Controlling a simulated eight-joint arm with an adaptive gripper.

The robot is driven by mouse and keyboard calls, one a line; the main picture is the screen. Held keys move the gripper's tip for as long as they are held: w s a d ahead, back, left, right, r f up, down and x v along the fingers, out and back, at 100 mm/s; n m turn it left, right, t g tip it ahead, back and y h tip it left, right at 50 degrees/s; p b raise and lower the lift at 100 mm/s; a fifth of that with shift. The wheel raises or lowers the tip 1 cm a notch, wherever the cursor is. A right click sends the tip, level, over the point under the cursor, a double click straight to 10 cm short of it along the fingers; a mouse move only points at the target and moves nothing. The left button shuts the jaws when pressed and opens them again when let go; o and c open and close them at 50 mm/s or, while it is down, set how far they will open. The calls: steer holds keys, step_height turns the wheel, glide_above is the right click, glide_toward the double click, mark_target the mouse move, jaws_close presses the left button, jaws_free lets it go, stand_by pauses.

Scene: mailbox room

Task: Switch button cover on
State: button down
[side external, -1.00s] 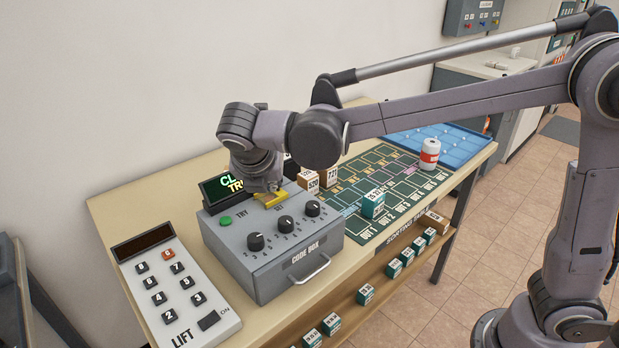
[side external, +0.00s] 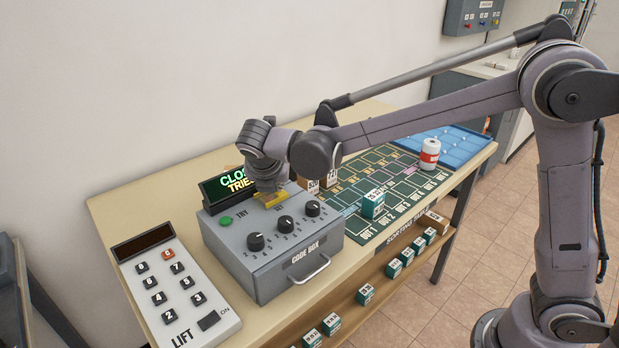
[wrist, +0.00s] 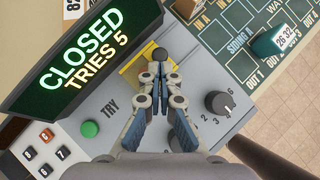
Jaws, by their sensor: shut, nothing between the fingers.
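The grey code box (side external: 270,254) sits on the table with a green TRY button (side external: 226,220) and several black knobs. A yellow cover (side external: 277,201) is on its top near the display and the SET label. It shows partly behind my fingers in the wrist view (wrist: 131,73). My gripper (side external: 267,191) points down over the cover; its fingers are shut and empty, with the tips (wrist: 160,56) over or against the yellow. I cannot tell whether they touch it. Whatever lies under the cover is hidden.
The display (wrist: 85,60) reads CLOSED, TRIES 5 and stands close beside my fingers. A LIFT keypad (side external: 176,294) is left of the box. A green sorting mat (side external: 400,195) with a teal block (side external: 372,205) and a red-white can (side external: 429,154) lies to the right.

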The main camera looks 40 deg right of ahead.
steer(key=d, duration=0.5)
steer(key=shift+d, duration=0.25)
steer(key=shift+a, duration=0.1)
steer(key=shift+s+a+r, duration=0.1)
steer(key=shift+s+a, duration=0.15)
steer(key=s+a+r, duration=0.1)
steer(key=s+a, duration=0.1)
steer(key=shift+s+a+r, duration=0.35)
steer(key=v, duration=0.9)
steer(key=shift+d, duration=0.15)
